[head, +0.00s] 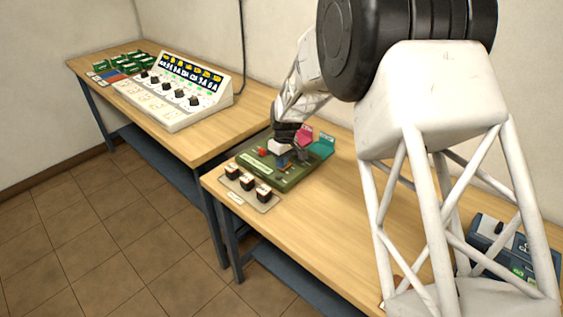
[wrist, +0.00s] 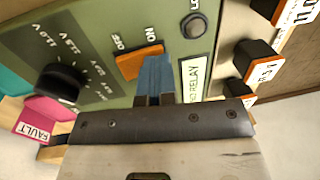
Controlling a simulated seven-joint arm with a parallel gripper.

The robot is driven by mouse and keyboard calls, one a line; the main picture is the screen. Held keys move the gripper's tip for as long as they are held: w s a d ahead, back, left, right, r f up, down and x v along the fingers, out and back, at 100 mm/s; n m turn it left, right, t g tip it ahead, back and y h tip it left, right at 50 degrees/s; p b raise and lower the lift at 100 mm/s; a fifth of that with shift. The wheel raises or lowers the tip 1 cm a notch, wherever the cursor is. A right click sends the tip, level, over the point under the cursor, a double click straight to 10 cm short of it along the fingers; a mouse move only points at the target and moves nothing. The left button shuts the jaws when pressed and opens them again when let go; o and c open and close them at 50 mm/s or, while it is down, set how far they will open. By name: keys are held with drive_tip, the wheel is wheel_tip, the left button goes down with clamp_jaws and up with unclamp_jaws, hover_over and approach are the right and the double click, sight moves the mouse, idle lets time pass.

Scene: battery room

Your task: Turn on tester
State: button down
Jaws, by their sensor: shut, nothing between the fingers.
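The green tester (head: 258,171) sits on the near wooden table, and its panel fills much of the wrist view (wrist: 115,20). An orange rocker switch (wrist: 139,61) on the panel lies between the marks OFF and ON. My gripper (head: 283,161) is over the tester. In the wrist view its blue fingertips (wrist: 155,75) are shut, with nothing between them, right beside the switch at its ON side. I cannot tell whether they touch it, or which way the rocker is tipped. A black knob (wrist: 62,82) with voltage marks and a dark round button (wrist: 195,26) are on the same panel.
A tray with several black blocks (head: 247,183) stands in front of the tester. A pink FAULT bin (head: 304,134) and a teal bin (head: 322,147) stand behind it. A white console (head: 180,92) is on the far table. A dark blue device (head: 487,232) is at the right.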

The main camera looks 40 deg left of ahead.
drive_tip(key=shift+w, duration=0.15)
drive_tip(key=shift+w+r, duration=0.25)
drive_tip(key=shift+w, duration=0.35)
drive_tip(key=shift+r, duration=0.1)
wheel_tip(320, 180, up, 14)
drive_tip(key=s, duration=0.1)
drive_tip(key=shift+s, duration=0.35)
idle(0.5)
idle(0.5)
